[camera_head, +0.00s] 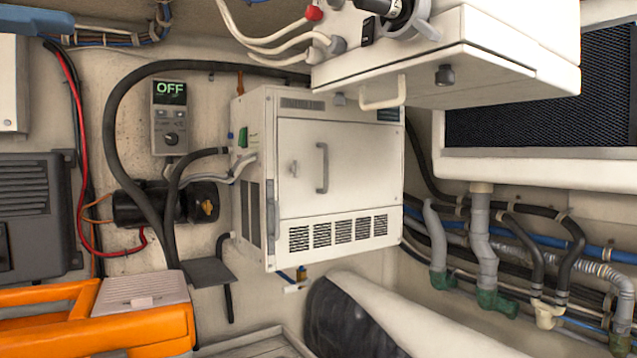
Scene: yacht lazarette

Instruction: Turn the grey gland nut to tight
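I cannot tell for sure which part is the grey gland nut. A grey ringed fitting (418,20) sits beside a black cylinder with white marks at the top edge, on the upper white box, and is partly cut off. A smaller grey fitting (338,45) joins a white hose to the same box. Neither shows clearly whether it is loose or tight. Neither of my grippers is in view.
The upper white box (500,62) overhangs a white cabinet (350,205) with a closed door. A control panel (170,117) reads OFF. Hoses and pipes (485,240) run along the right. An orange case (60,335) stands lower left.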

